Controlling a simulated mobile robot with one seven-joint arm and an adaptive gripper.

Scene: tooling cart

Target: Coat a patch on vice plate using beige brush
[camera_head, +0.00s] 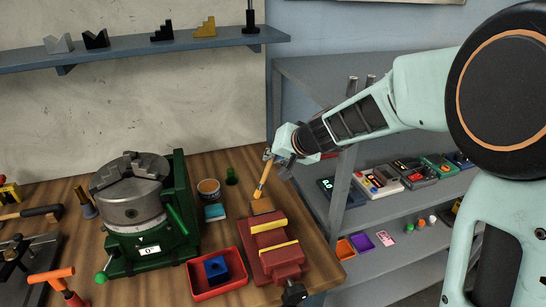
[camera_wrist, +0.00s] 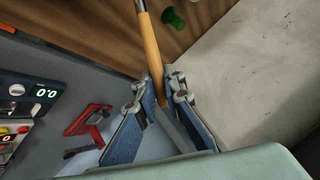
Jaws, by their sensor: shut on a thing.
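The beige brush (camera_head: 263,180) is held in my gripper (camera_head: 275,156), its handle slanting down and its lower end by the vice plate (camera_head: 262,207). I cannot tell whether it touches the plate. The handle also shows between my shut fingers (camera_wrist: 165,98) in the wrist view, where the brush (camera_wrist: 151,48) runs up out of the top edge, so its working end is hidden there. The vice (camera_head: 272,240) is red with yellowish jaw strips and stands at the bench's right side. The plate is a small brownish surface at the vice's back end. No coated patch can be made out.
A red tray (camera_head: 217,287) holds a blue block. A green rotary table with chuck (camera_head: 130,195) is further left. Shelves (camera_head: 385,220) stand right.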

